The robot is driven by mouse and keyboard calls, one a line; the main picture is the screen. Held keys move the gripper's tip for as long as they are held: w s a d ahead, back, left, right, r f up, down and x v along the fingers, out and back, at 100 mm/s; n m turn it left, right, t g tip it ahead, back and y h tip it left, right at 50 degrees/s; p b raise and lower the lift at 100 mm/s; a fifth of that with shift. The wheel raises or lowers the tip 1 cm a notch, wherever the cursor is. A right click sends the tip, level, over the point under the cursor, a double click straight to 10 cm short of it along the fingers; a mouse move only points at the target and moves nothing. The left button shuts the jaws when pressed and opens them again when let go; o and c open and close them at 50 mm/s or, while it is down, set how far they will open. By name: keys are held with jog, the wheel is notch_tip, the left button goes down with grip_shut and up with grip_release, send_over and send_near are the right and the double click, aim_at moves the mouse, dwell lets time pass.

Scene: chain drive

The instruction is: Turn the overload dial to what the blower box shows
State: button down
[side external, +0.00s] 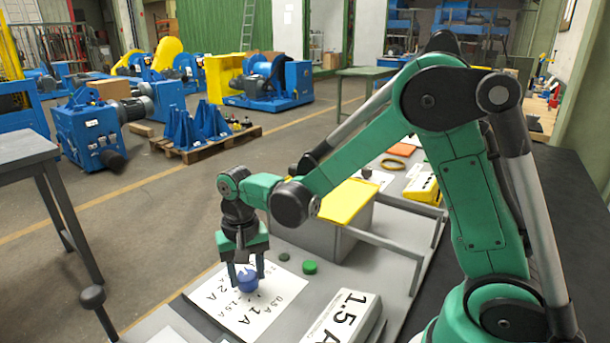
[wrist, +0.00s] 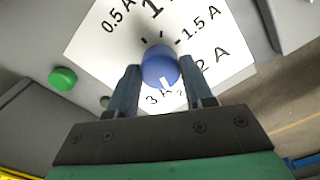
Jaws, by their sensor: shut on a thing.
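The overload dial is a blue knob (wrist: 160,68) with a white pointer mark, on a white card (wrist: 85,45) printed with 0.5 A, 1, 1.5 A, 2 A and 3 A. In the wrist view the mark points down and slightly right, nearest the 3 A side. My gripper (wrist: 162,88) is shut on the knob, one finger on each side; the side view shows the gripper (side external: 246,284) coming from above onto the knob (side external: 247,281). A white box (side external: 318,322) at the front of the bench reads 1.5 A; I cannot tell if it is the blower box.
A green button (side external: 310,267) and a smaller dark green one (side external: 284,257) sit just behind the card. A grey box with a yellow top (side external: 350,201) stands behind them, with a grey rail (side external: 395,240) to its right.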

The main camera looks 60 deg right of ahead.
jog(key=n, duration=0.5)
jog(key=shift+n, duration=0.3)
jog(key=n, duration=1)
jog(key=shift+d+n, duration=0.1)
jog(key=shift+n, duration=0.3)
jog(key=n, duration=0.4)
jog(key=shift+n, duration=0.3)
jog(key=shift+c, duration=1.7)
grip_release()
